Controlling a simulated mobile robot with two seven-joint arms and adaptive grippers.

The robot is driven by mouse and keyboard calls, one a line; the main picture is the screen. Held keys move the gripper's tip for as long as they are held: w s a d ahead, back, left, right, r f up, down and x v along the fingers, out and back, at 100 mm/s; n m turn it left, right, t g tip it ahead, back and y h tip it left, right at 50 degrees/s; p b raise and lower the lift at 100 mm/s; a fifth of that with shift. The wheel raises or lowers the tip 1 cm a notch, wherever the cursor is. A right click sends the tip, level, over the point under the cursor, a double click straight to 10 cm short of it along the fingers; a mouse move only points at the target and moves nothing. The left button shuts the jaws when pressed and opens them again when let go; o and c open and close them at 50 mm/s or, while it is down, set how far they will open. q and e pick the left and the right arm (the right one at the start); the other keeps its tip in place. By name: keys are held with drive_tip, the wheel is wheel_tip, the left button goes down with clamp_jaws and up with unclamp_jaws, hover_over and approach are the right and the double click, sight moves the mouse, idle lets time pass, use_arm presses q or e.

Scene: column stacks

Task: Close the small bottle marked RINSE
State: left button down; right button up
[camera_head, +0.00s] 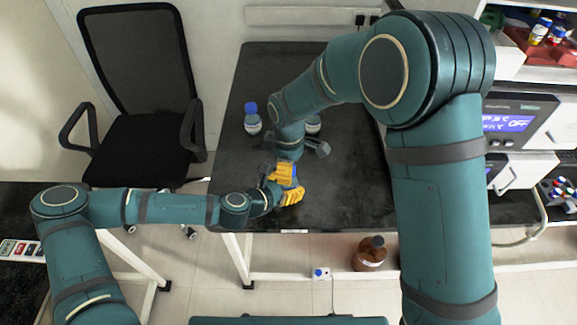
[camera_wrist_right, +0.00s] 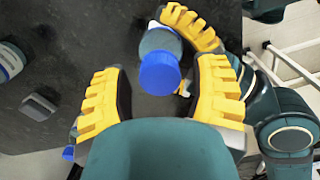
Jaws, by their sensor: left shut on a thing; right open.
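A small bottle with a blue cap (camera_wrist_right: 160,73) stands between my grippers in the right wrist view; its label cannot be read, so I cannot confirm RINSE. The cap sits at the bottle's top; I cannot tell how tight it is. My left gripper (camera_head: 290,193) is shut on the bottle's body, and one of its yellow fingers shows in the right wrist view. My right gripper (camera_wrist_right: 160,98) is open, with its yellow fingers on either side of the cap, apart from it. In the head view the grippers hide most of the bottle.
A blue-capped bottle (camera_head: 252,122) stands on the black table (camera_head: 350,195) at the left. Another bottle (camera_head: 313,124) is partly hidden behind my right arm. A small grey object (camera_wrist_right: 39,106) lies nearby. A brown bottle (camera_head: 369,254) is below the table's front edge.

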drive_tip(key=shift+r, duration=2.15)
drive_tip(key=shift+o, duration=0.4)
drive_tip(key=n, duration=0.1)
drive_tip(key=r+n, duration=0.1)
drive_tip(key=shift+r+n, duration=0.25)
drive_tip(key=shift+n, duration=0.15)
wheel_tip(320, 180, up, 2)
drive_tip(key=n, duration=0.4)
drive_tip(key=shift+f, duration=4)
drive_tip(key=shift+c, duration=0.2)
clamp_jaws()
